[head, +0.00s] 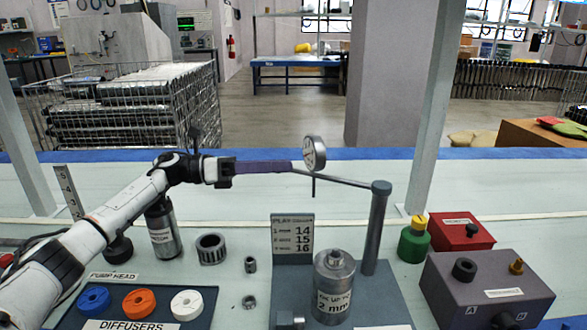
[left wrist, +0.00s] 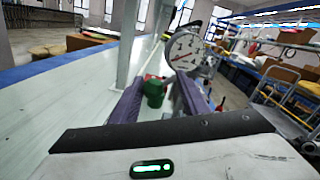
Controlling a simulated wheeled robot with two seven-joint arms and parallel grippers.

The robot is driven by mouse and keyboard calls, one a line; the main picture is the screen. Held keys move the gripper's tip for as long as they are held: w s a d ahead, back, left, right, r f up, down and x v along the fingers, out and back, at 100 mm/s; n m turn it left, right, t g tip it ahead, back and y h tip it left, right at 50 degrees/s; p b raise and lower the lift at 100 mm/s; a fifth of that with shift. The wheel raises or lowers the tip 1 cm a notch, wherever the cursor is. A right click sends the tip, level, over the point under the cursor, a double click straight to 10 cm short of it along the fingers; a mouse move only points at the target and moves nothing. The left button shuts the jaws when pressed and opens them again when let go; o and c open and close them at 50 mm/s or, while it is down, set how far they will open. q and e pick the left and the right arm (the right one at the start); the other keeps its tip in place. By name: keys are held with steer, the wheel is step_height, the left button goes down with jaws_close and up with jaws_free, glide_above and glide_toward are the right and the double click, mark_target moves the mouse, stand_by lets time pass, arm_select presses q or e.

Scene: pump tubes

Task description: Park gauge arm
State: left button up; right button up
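The dial gauge (head: 315,153) hangs at the free end of the thin gauge arm (head: 345,180), which pivots on a grey post (head: 377,228). The arm points left and back from the post, with a thin probe below the gauge. My left gripper (head: 288,167) reaches in from the left, its purple fingers just left of the gauge. In the left wrist view the fingers of my left gripper (left wrist: 158,84) are apart, with nothing seen held. The gauge face (left wrist: 184,50) shows beyond the right finger; contact cannot be told. My right gripper is not in view.
A metal cylinder (head: 334,290) stands below the gauge arm on a grey base, before a numbered sign (head: 292,237). A diffuser tray (head: 62,318) lies front left. A green bottle (head: 413,243), red box (head: 460,232) and grey box (head: 488,290) stand right of the post.

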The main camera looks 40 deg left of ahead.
arm_select(q)
steer(key=v, duration=0.6)
steer(key=shift+s+a+f, duration=0.25)
steer(key=shift+a+f, duration=0.05)
steer(key=shift+f, duration=0.05)
